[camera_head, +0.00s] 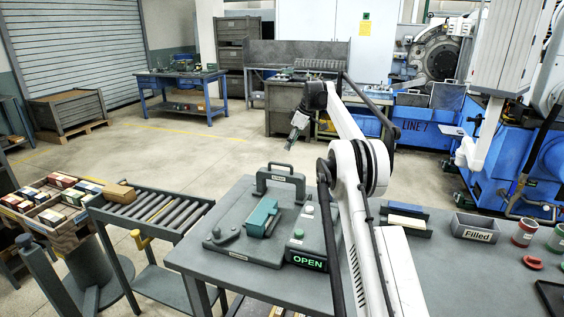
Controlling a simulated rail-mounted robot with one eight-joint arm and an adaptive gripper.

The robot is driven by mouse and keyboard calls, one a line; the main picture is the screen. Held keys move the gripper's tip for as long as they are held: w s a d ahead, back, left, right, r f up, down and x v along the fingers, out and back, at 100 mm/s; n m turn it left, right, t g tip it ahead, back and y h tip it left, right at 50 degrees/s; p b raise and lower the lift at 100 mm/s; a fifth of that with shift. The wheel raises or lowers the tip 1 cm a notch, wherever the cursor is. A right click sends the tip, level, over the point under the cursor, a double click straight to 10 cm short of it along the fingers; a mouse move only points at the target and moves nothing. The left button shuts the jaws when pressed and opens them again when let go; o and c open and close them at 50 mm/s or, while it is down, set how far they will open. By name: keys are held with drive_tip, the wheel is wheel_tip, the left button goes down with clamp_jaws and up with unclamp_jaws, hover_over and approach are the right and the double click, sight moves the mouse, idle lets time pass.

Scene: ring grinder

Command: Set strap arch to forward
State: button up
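The strap arch (280,176) is a dark grey arch with a small pale label on its front. It stands at the back of a grey fixture plate (238,240) on the workbench. A teal block (262,217) sits on the plate in front of the arch. My gripper (289,148) hangs in the air above and beyond the arch in the picture, apart from it, pointing down and left. Its fingers are too small to tell whether they are open or shut. I cannot tell which setting the arch is in.
A box with a green "OPEN" display (308,261) and a green button stands right of the plate. A roller conveyor (150,212) with a cardboard box lies left. A grey "Filled" bin (478,228) and red and green cans stand right. My white arm crosses the bench.

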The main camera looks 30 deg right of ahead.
sight(281, 163)
drive_tip(key=x, duration=0.9)
drive_tip(key=shift+f+p, duration=0.15)
drive_tip(key=shift+p, duration=0.2)
clamp_jaws()
